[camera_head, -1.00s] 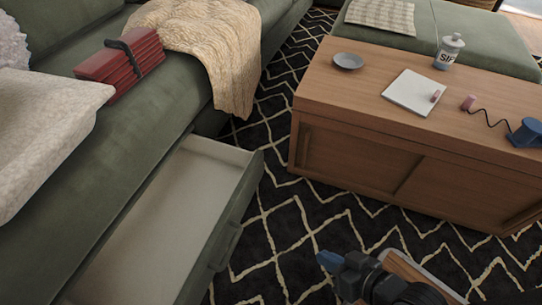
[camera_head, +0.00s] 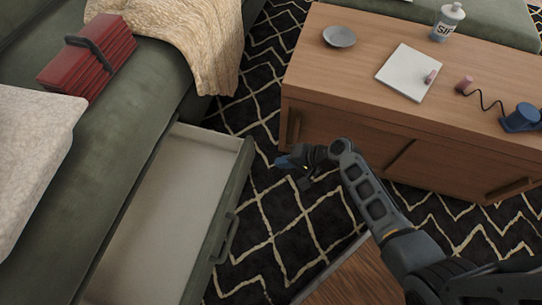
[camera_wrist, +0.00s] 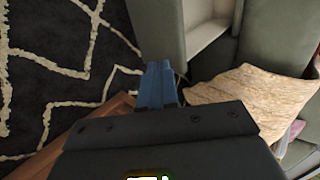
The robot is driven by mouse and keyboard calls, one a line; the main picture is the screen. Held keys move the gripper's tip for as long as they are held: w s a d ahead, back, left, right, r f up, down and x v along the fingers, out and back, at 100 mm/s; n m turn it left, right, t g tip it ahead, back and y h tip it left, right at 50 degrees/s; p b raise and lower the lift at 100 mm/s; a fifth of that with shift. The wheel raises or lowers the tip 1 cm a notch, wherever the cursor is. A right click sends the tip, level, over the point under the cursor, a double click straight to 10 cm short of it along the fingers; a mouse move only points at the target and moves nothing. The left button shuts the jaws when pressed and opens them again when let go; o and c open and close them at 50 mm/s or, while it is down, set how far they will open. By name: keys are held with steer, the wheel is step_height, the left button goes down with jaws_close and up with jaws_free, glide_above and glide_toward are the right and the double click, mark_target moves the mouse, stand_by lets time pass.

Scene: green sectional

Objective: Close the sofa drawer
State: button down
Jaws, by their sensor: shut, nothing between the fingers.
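The sofa drawer (camera_head: 160,215) is pulled out from the base of the green sofa (camera_head: 135,105) and looks empty inside. Its green front (camera_head: 232,195) carries a handle (camera_head: 226,238) on the outer face. My gripper (camera_head: 284,162) is over the rug, to the right of the drawer front's far end, apart from it in the head view. Its blue fingers (camera_wrist: 158,85) are shut and hold nothing. The wrist view also shows the drawer's pale inside (camera_wrist: 207,22) and green front (camera_wrist: 158,28) just beyond the fingers.
A wooden coffee table (camera_head: 330,75) stands close on the right of my arm, with a grey dish (camera_head: 339,37), a notepad (camera_head: 408,72) and a bottle (camera_head: 447,22) on top. A beige throw (camera_head: 205,45) hangs over the sofa edge. Patterned rug (camera_head: 290,225) lies between drawer and table.

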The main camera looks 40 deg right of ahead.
mark_target(244, 163)
steer(key=b+x, duration=0.1)
steer(key=x, duration=0.2)
steer(key=b+x, duration=0.2)
steer(key=x, duration=0.2)
steer(key=w+r+b+x, duration=0.1)
steer(key=x, duration=0.3)
steer(key=shift+a+b, duration=0.3)
steer(key=shift+a, duration=0.1)
steer(key=shift+w+a+r, duration=0.1)
steer(key=shift+w+a, duration=0.3)
steer(key=shift+w, duration=0.15)
steer(key=shift+w, duration=0.1)
